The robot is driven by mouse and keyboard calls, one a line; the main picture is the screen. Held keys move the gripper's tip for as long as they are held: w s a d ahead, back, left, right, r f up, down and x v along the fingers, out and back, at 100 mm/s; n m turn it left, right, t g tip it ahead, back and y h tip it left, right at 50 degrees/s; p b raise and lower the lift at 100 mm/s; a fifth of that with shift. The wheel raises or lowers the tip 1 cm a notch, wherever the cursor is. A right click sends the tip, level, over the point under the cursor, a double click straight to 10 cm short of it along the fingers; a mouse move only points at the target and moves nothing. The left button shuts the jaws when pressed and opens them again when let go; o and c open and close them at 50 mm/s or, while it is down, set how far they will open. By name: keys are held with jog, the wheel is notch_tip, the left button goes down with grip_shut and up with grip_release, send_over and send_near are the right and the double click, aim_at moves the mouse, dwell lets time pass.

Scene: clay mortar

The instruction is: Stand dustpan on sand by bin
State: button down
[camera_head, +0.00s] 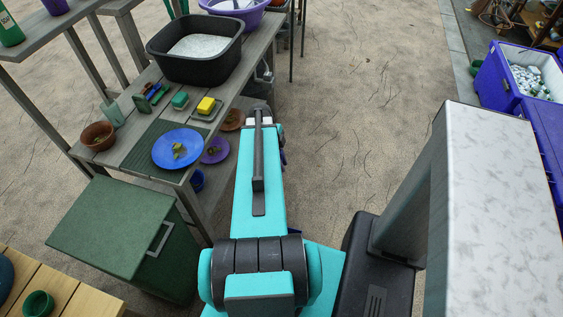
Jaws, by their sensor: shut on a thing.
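My teal arm reaches forward over the right edge of the bench. Its far end is at the dark wrist part beside the bench, and my gripper is hidden behind the forearm, so neither its fingers nor anything in them can be made out. I cannot identify a dustpan. A small dark purple piece shows at the right edge of the forearm, too little to name. A green lidded bin (120,228) with a grey handle stands at the lower left, left of my arm.
The wooden bench (135,145) carries a black tub (195,47), a blue plate (179,149), a terracotta pot (97,136) and sponges. Blue coolers (497,82) stand at the right. Bare sand (365,110) lies open between bench and kerb. A wooden slatted surface (52,293) is at the lower left.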

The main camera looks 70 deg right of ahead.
jog(key=shift+f, duration=0.15)
jog(key=c, duration=1.7)
grip_release()
jog(key=shift+o, duration=0.2)
jog(key=shift+r, duration=0.2)
jog(key=b+v, duration=0.2)
jog(key=v, duration=0.9)
jog(key=shift+r, duration=0.4)
jog(key=shift+w, duration=0.15)
